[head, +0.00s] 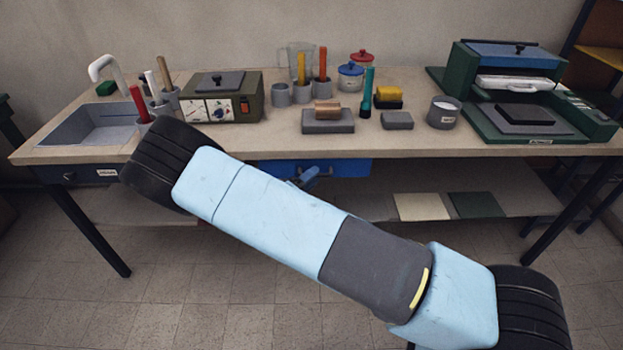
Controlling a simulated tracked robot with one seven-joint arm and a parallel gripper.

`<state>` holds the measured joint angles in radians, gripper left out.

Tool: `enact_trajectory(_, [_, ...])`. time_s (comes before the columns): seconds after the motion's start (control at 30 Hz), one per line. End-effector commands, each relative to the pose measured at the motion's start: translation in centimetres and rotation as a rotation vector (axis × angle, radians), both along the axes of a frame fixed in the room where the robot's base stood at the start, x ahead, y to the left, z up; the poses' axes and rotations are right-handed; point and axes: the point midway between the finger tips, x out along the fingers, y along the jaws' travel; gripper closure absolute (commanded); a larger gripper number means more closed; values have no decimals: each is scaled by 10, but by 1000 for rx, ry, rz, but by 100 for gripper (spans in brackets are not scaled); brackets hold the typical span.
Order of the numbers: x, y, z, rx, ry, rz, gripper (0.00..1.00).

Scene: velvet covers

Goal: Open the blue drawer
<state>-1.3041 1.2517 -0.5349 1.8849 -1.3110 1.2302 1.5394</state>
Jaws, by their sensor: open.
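The blue drawer (346,168) sits under the front edge of the workbench, near its middle. Its front looks flush under the tabletop, so it appears closed. My arm crosses in front and hides its lower left part. A small blue-grey piece (305,178) sticks out just above my arm in front of the drawer; it looks like a handle, but I cannot be sure. My gripper does not show; my light blue and black arm links fill the foreground, running from lower right to upper left.
A dark labelled drawer (80,174) is at left. A lower shelf (540,203) holds flat sheets. Tiled floor lies in front.

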Motion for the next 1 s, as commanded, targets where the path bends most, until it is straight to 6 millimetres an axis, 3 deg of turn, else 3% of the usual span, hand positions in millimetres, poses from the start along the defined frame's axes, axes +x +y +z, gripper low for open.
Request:
enact_trajectory(0.13, [0, 0, 0, 0, 0, 0, 61])
enact_trajectory(0.53, [0, 0, 0, 0, 1, 0, 99])
enact_trajectory(1.0, [-1, 0, -2, 0, 4, 0, 100])
